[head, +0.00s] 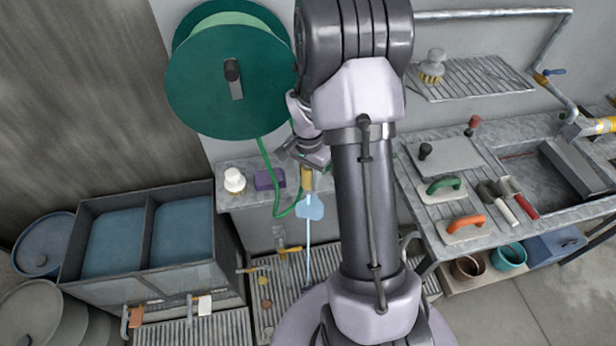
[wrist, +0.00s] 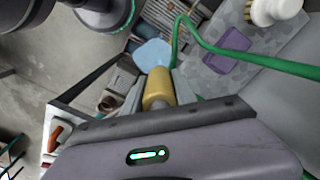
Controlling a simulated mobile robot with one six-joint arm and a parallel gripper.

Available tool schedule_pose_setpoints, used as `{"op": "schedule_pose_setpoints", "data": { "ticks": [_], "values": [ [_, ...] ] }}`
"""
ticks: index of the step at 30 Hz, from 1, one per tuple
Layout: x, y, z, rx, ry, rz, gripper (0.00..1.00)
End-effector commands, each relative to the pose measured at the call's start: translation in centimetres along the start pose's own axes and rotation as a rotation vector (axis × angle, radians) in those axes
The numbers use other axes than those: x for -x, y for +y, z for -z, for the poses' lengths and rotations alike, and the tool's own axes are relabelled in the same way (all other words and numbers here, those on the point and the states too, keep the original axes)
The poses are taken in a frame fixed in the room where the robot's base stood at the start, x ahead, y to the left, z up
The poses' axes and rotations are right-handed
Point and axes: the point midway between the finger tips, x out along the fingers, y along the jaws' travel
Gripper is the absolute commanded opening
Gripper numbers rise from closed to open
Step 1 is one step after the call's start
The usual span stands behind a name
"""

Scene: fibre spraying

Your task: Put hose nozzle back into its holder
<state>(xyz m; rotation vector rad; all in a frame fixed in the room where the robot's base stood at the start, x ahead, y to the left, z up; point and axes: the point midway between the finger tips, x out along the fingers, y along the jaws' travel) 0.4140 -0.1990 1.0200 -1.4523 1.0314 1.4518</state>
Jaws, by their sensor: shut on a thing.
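The hose nozzle (head: 307,180) is a yellow-brass cylinder below my gripper (head: 308,164) in the head view. In the wrist view my gripper (wrist: 158,98) is shut on the nozzle (wrist: 158,86), its grey fingers on both sides. A pale blue fan shape (head: 310,206) shows just below the nozzle, with a thin pale blue streak running down toward the grating. The green hose (head: 265,165) hangs from the reel and loops up toward the nozzle; it also shows in the wrist view (wrist: 225,52). I cannot make out the holder for certain; my arm covers part of the scene.
A green reel (head: 205,85) is on the wall. A counter holds a white-topped brush (head: 234,180) and a purple block (head: 268,179). Two water-filled basins (head: 68,280) stand at left. A worktop with trowels (head: 442,232) is at right. A slatted grating (head: 290,265) lies below.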

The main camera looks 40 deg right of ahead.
Motion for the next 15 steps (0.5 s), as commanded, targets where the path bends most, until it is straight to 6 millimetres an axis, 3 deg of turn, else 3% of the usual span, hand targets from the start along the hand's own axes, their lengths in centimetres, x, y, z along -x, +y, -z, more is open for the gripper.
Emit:
{"op": "schedule_pose_setpoints", "data": {
  "ticks": [9, 15],
  "values": [
    [-4.4, 0.0, 0.0, 0.0, 0.0, 0.0, 0.0],
    [-5.3, 0.0, 0.0, 0.0, 0.0, 0.0, 0.0]
  ]
}}
